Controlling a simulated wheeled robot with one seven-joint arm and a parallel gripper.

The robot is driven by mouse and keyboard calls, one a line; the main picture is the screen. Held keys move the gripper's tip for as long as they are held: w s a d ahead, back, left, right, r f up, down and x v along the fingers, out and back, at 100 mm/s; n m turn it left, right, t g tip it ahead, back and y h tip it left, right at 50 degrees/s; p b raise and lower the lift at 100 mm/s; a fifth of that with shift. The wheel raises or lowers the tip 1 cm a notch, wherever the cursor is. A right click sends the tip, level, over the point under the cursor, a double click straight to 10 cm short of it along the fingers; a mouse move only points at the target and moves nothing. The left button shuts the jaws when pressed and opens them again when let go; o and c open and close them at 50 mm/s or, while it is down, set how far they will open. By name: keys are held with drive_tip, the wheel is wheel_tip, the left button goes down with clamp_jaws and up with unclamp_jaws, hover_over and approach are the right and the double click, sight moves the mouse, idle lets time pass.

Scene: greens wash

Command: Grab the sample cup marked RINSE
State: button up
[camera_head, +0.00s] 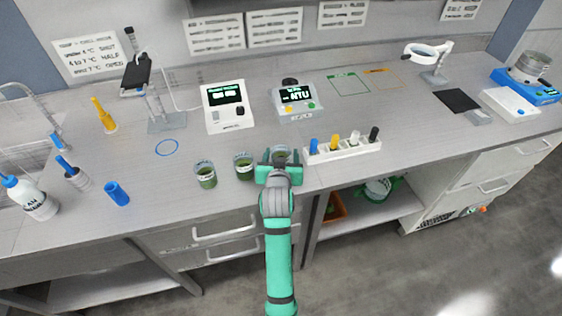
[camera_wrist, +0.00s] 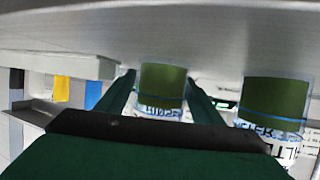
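Three clear sample cups with green contents stand in a row near the bench's front edge: a left cup (camera_head: 205,175), a middle cup (camera_head: 243,167) and a right cup (camera_head: 281,153). My gripper (camera_head: 279,163) is at the right cup, which its body partly hides. In the wrist view, where things appear upside down, this cup (camera_wrist: 163,88) stands between my two open fingers (camera_wrist: 161,92), with narrow gaps beside it. Its label is inverted and small; it seems to read RINSE. A neighbouring cup (camera_wrist: 277,103) stands outside the fingers, its label possibly METER.
A white rack (camera_head: 342,152) with coloured items stands just right of my gripper. Two display instruments (camera_head: 226,105) (camera_head: 297,98) stand behind. A blue cylinder (camera_head: 117,193) is at the left. Bare bench lies between the cups and instruments.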

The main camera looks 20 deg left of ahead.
drive_tip(key=c, duration=0.8)
drive_tip(key=shift+c, duration=0.2)
drive_tip(key=shift+r, duration=0.25)
